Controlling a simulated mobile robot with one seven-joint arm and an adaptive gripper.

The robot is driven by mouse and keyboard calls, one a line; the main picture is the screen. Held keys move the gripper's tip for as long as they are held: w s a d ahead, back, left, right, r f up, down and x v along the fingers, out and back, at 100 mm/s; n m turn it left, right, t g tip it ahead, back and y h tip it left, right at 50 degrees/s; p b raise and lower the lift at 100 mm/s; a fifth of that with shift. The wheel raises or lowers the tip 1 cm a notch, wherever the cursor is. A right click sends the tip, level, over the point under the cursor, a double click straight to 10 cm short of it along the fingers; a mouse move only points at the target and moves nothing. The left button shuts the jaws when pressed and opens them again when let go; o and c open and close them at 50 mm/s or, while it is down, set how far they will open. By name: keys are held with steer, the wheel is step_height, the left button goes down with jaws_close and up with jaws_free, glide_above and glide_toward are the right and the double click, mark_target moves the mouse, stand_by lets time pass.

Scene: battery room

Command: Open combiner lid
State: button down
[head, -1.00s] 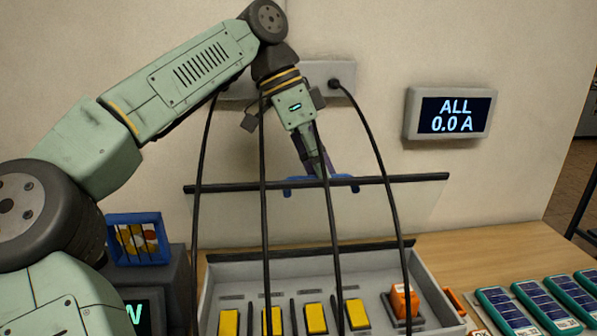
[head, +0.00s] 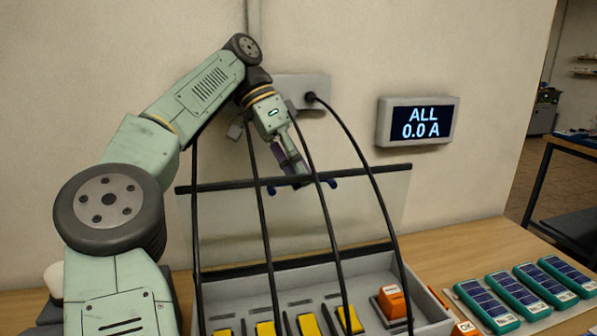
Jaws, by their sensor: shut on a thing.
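The combiner box (head: 425,290) is a grey open-topped tray on the bench with its clear lid (head: 235,220) raised at the back. The lid stands steeply up from its dark hinge edge, with a dark bar along its top. A blue handle (head: 271,190) sits at that bar, its middle hidden by my fingers. My gripper (head: 300,181) comes down from above and is shut on the lid handle.
A wall display (head: 418,120) reads "ALL 0.0 A". Several teal solar-panel units (head: 516,292) lie on the bench at right. Bare bench (head: 460,245) lies beside the box.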

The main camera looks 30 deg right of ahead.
steer(key=shift+w+a+f, duration=0.15)
steer(key=shift+f, duration=0.35)
steer(key=c, duration=2.1)
jaws_free()
steer(key=shift+o, duration=1.3)
steer(key=shift+w, duration=0.2)
steer(key=shift+o, duration=0.9)
steer(key=shift+s+r, duration=0.15)
steer(key=shift+r, duration=0.05)
